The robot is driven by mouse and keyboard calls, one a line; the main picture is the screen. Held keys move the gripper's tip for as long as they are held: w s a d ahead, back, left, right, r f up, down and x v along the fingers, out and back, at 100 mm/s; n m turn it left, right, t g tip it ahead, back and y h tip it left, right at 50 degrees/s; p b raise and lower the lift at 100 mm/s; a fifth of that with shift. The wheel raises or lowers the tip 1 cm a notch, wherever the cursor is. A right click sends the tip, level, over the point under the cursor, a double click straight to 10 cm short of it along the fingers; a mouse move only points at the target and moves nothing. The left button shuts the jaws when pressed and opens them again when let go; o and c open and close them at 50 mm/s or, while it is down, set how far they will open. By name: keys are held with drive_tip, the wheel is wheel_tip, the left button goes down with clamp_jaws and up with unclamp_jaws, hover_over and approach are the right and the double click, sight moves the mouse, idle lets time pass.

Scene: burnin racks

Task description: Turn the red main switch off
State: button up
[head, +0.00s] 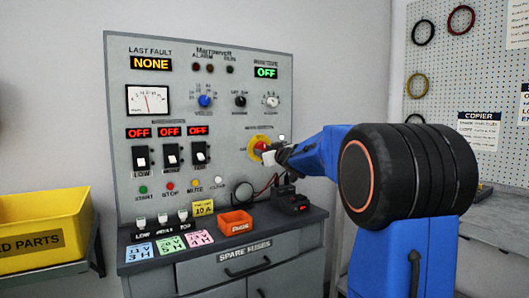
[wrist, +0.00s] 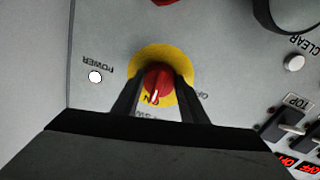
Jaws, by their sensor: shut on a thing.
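The red main switch (wrist: 158,82) is a red knob on a round yellow plate (wrist: 181,62), seen upside down in the wrist view. A white mark on the knob points toward the letters "ON" on the plate. My gripper (wrist: 158,88) has one dark finger on each side of the knob and is shut on it. In the head view the yellow plate (head: 254,154) shows at the panel's lower right, with my gripper (head: 268,156) against the switch and hiding much of it.
The grey panel (head: 225,110) carries a blue knob (head: 205,101), several toggle switches and lit displays. On the bench below stand an orange box (head: 235,222) and a black device (head: 290,203). A yellow bin (head: 40,230) is at far left. A white power lamp (wrist: 95,77) sits beside the switch.

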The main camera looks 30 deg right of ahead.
drive_tip(key=shift+n, duration=0.3)
drive_tip(key=n, duration=0.6)
drive_tip(key=n+y, duration=0.1)
drive_tip(key=n, duration=1.1)
drive_tip(key=shift+d+t+y, duration=0.3)
drive_tip(key=shift+t, duration=0.1)
drive_tip(key=o, duration=1)
drive_tip(key=shift+o, duration=0.2)
drive_tip(key=s+f, duration=0.1)
drive_tip(key=s, duration=1.6)
drive_tip(key=shift+s+d+f, duration=0.15)
drive_tip(key=shift+s+d, duration=0.05)
drive_tip(key=shift+d, duration=0.1)
